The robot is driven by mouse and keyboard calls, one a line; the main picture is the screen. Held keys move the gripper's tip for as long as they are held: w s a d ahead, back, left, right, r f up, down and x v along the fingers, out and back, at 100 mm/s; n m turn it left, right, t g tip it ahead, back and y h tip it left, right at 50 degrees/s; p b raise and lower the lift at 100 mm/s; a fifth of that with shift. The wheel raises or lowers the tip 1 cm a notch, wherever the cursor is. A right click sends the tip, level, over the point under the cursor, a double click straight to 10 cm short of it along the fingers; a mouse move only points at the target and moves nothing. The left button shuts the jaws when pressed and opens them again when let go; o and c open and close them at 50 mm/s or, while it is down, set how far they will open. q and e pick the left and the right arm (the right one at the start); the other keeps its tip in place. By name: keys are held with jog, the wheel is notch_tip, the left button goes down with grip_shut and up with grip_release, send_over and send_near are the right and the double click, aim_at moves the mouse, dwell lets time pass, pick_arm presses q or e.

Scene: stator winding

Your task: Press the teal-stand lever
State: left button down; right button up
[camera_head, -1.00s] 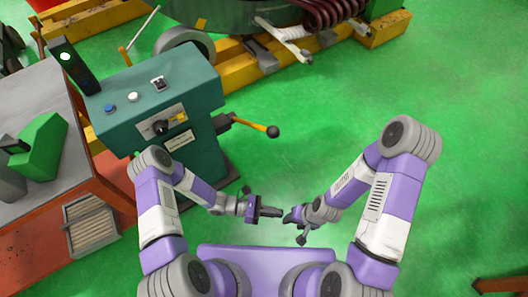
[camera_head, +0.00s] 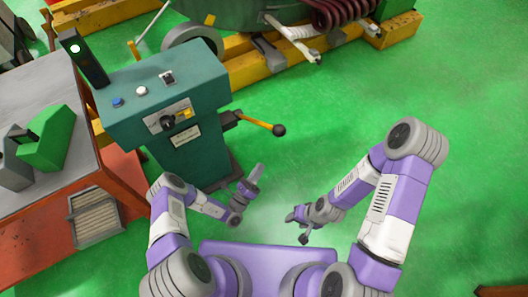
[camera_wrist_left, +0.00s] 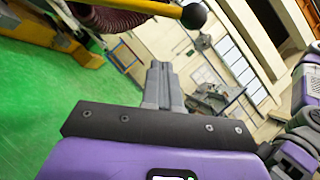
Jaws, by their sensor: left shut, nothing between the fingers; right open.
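The teal stand (camera_head: 188,150) stands at the left of the head view, with its lever (camera_head: 258,123) sticking out to the right. The lever is a yellow rod with a black ball (camera_head: 279,130) at its end. My left gripper (camera_head: 257,170) is shut and empty, below the lever and apart from it, with its fingers pointing up in the picture. In the left wrist view the shut fingers (camera_wrist_left: 158,70) show in the middle, and the black ball (camera_wrist_left: 194,15) and yellow rod (camera_wrist_left: 140,6) cross the top edge. My right gripper (camera_head: 292,215) is open, further down and right.
An orange-red bench (camera_head: 60,225) with a grey top and a green block (camera_head: 47,140) is at the left. A yellow frame (camera_head: 255,70) with a coil (camera_head: 335,12) lies at the back.

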pick_arm(q)
jog(key=a+r+b+x, duration=0.1)
jog(key=a+b+x, duration=0.1)
jog(key=x, duration=1)
jog(key=shift+w+r, duration=0.2)
jog(key=shift+r, duration=0.25)
pick_arm(e)
notch_tip(320, 180, down, 2)
jog(key=shift+f, duration=0.1)
pick_arm(q)
jog(key=shift+r, duration=0.1)
